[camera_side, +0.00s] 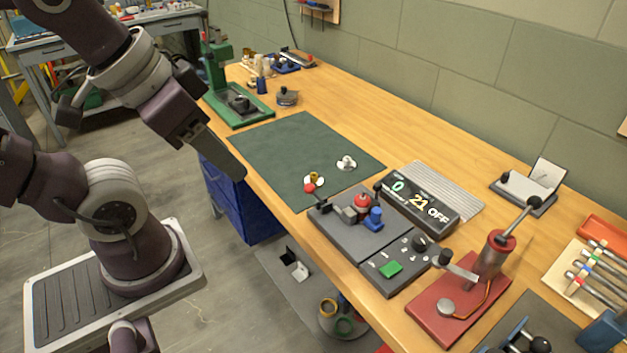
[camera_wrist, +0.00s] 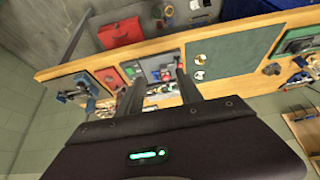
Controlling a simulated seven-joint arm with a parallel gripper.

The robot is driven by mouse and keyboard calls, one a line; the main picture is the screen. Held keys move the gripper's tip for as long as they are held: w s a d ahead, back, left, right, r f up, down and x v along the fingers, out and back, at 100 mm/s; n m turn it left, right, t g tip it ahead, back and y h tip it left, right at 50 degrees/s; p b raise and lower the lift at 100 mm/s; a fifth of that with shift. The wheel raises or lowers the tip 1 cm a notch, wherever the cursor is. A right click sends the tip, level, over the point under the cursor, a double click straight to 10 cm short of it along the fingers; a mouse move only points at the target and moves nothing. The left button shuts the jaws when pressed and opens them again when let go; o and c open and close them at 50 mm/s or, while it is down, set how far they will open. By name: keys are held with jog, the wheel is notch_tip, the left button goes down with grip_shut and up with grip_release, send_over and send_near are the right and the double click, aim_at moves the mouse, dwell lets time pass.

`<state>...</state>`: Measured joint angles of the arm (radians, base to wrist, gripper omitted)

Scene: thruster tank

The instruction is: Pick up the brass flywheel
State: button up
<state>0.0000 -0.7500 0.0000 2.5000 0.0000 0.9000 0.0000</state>
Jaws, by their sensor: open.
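A small brass-coloured piece (camera_side: 314,177), likely the brass flywheel, sits on or against a white piece near the front corner of the dark green mat (camera_side: 290,150). A red knob touches or overlaps it in the side view. Two small light pieces show on the mat in the wrist view, the nearer one (camera_wrist: 199,75) too small to identify. My gripper (camera_side: 236,172) is raised left of the mat, over the table's front edge, apart from the brass piece. In the wrist view its two fingers (camera_wrist: 158,78) are spread with nothing between them.
A white and grey piece (camera_side: 347,163) stands on the mat. A grey control panel (camera_side: 352,222) with a red knob and a display box (camera_side: 420,205) lie right of it. A green press (camera_side: 232,95) stands at the mat's far left. The mat's middle is clear.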

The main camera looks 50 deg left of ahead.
jog(key=w+d+f+n+g+h, duration=0.2)
jog(key=w+f+n+g+h, duration=0.15)
jog(key=w+n, duration=0.3)
jog(key=n+t+h, duration=0.4)
jog(key=n+h, duration=0.3)
jog(key=n, duration=0.7)
send_over(316, 176)
jog(key=s+d, duration=0.4)
jog(key=s, duration=0.1)
notch_tip(316, 176, down, 11)
jog(key=a+f+n+t, duration=0.1)
jog(key=a+f+n, duration=0.1)
jog(key=a+f, duration=0.1)
jog(key=a+f+n+t+y, duration=0.1)
jog(key=a+f+n, duration=0.1)
jog(key=f, duration=0.1)
jog(key=a+f+n+t, duration=0.2)
jog(key=a+f+n, duration=0.1)
jog(key=shift+w+a+y, duration=0.1)
jog(key=shift+a+y, duration=0.2)
jog(key=shift+y, duration=0.05)
jog(key=shift+n, duration=0.25)
jog(key=x, duration=0.6)
jog(key=shift+a+f, duration=0.15)
jog(key=shift+f, duration=0.3)
jog(key=shift+w+d+f, duration=0.2)
jog(key=shift+w+d, duration=0.1)
grip_shut()
